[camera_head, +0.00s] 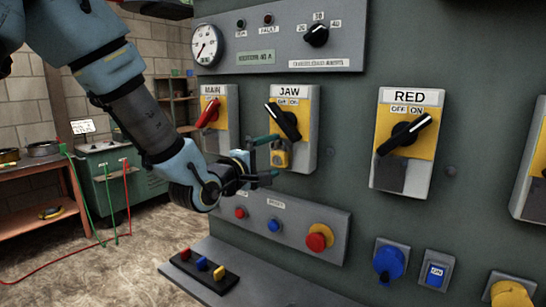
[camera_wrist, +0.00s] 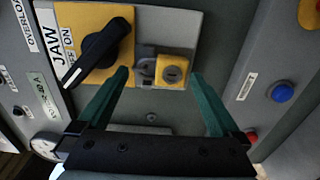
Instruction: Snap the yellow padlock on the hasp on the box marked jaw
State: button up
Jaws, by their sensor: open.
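The box marked JAW (camera_head: 303,93) is on the grey panel, with a yellow front and a black rotary handle (camera_head: 284,121) tilted to the upper left. The yellow padlock (camera_head: 281,158) is at the grey hasp area in the lower part of this box. In the wrist view, the padlock (camera_wrist: 173,70) shows its round keyhole face, with grey metal (camera_wrist: 147,66) beside it. Whether its shackle is closed is unclear. My gripper (camera_head: 276,156) is open, its green fingers on either side of the padlock and apart from it. The wrist view also shows the open gripper (camera_wrist: 160,76).
Below are a button panel with a red mushroom button (camera_head: 319,237) and a ledge with a black rack (camera_head: 190,270) of coloured items. Open floor lies left.

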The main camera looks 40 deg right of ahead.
jog(key=v, duration=0.8)
jog(key=shift+p, duration=0.4)
dwell(0.7)
jog(key=w+a+f+m+t+y, duration=0.1)
jog(key=w+a+f+y, duration=0.55)
jog(key=a, duration=0.35)
jog(key=w+a+f+m+t+y, duration=0.1)
jog(key=w+a+f+t+y, duration=0.1)
jog(key=w+a+f+y, duration=0.55)
jog(key=s+a+m+g+y, duration=0.1)
jog(key=s+a+g, duration=0.2)
jog(key=a, duration=0.9)
jog(key=s+a+m+g+y, duration=0.1)
jog(key=s+a, duration=0.4)
jog(key=a, duration=0.8)
jog(key=shift+s+f+g+y, duration=0.2)
jog(key=shift+f+g+y, duration=0.35)
jog(key=shift+g, duration=0.45)
jog(key=shift+r, duration=0.1)
